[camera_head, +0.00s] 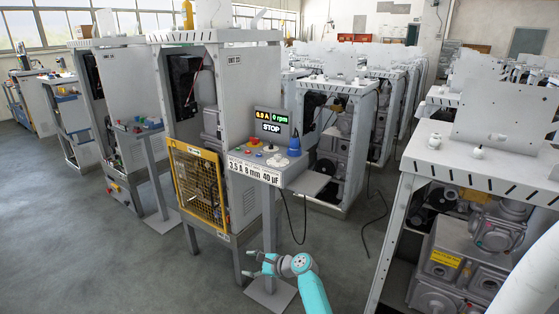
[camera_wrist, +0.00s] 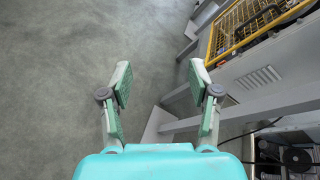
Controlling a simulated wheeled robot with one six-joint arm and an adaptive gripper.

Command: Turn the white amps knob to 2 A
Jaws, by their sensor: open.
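The control panel (camera_head: 262,174) stands on a post near the middle of the head view. A pale knob-like part (camera_head: 278,161) on its top, near a red button (camera_head: 270,148), looks like the white amps knob; its pointer is too small to read. The display (camera_head: 271,121) above seems to show 0.0 A, 0 rpm and STOP. My gripper (camera_head: 252,265) is low in front of the post, well below the panel and apart from it. In the wrist view my gripper (camera_wrist: 160,78) is open and empty over the floor; the knob is not in that view.
A blue part (camera_head: 294,146) stands at the panel's right, beside a small grey shelf (camera_head: 307,182). A yellow-framed mesh guard (camera_head: 197,187) is on the cabinet to the left; it also shows in the wrist view (camera_wrist: 222,42). Another machine (camera_head: 470,180) stands at right. Open floor lies front left.

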